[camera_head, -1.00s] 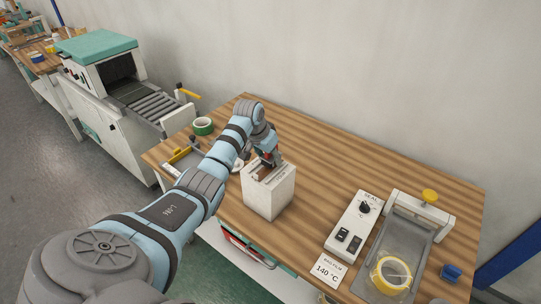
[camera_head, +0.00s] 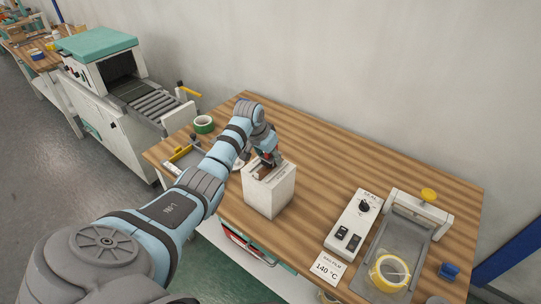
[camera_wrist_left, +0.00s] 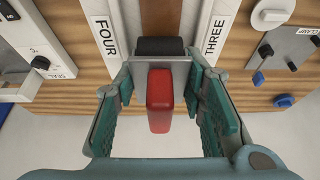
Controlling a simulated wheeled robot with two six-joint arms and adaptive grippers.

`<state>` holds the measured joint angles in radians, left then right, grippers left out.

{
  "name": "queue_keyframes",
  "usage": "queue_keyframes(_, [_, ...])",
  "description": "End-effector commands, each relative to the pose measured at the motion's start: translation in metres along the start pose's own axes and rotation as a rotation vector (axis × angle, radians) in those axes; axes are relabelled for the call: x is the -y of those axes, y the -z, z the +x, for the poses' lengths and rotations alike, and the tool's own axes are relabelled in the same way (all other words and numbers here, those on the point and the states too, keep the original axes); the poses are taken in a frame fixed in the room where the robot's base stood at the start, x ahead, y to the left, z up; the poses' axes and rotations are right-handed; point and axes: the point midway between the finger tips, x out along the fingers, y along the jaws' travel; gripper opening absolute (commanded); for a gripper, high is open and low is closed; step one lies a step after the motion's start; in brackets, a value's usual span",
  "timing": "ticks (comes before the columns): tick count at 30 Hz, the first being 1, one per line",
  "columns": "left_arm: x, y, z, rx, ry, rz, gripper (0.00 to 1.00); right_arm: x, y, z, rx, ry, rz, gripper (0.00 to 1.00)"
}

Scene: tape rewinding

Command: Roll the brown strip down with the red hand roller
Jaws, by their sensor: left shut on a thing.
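A white box (camera_head: 269,193) stands on the wooden table. The brown strip (camera_wrist_left: 160,18) runs along its top between the labels FOUR and THREE in the left wrist view. My left gripper (camera_wrist_left: 158,82) is over the box top, shut on the red hand roller. The red hand roller (camera_wrist_left: 160,100) has a red handle, a grey metal bracket and a dark roller at the strip's near visible part. Whether the roller presses on the strip is hard to tell. In the head view my left gripper (camera_head: 268,160) partly hides the strip. My right gripper is not in view.
A sealer with a control box (camera_head: 352,226) and grey tray holding yellow tape (camera_head: 390,272) stands at the right. Green tape (camera_head: 203,124) lies at the far left table corner. A blue object (camera_head: 449,271) is at the right edge. The table behind the box is clear.

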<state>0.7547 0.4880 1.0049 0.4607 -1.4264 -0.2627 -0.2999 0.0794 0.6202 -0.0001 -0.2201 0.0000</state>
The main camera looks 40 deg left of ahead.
Motion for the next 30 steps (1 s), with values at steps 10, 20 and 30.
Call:
queue_keyframes(10, [0.0,-0.002,0.004,0.0,0.0,0.0,0.09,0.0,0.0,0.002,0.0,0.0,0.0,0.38])
queue_keyframes(20, [0.0,-0.003,0.008,0.0,0.0,0.0,0.09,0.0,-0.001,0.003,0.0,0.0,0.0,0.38])
queue_keyframes(30, [0.0,-0.005,0.011,0.001,0.001,0.0,0.09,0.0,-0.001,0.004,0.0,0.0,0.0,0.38])
